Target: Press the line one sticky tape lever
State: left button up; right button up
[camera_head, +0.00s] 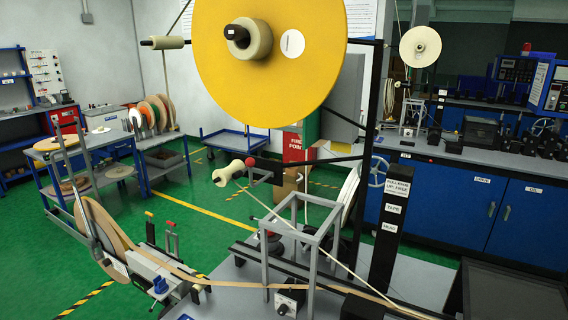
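The tape machine in front of me carries a big yellow reel (275,85) with a cream hub. A tan tape reel (100,230) stands low at the left, and a tan tape (240,285) runs from it along the bench to the right. A small red-topped lever (171,226) stands beside that reel. A small red part (250,162) sits by a cream roller (229,173) below the yellow reel. No label marks the line one sticky tape lever, so I cannot tell which part it is. Neither of my grippers is in view.
A grey square frame (304,234) stands on the bench over the tape. A dark post (388,230) with white labels rises to its right. A dark box (515,292) fills the lower right corner. Blue cabinets (480,200) stand behind. Green floor (200,205) is open at the left.

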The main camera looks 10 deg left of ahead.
aim_at(250, 162)
jog(key=k, duration=0.95)
jog(key=u, duration=1.6)
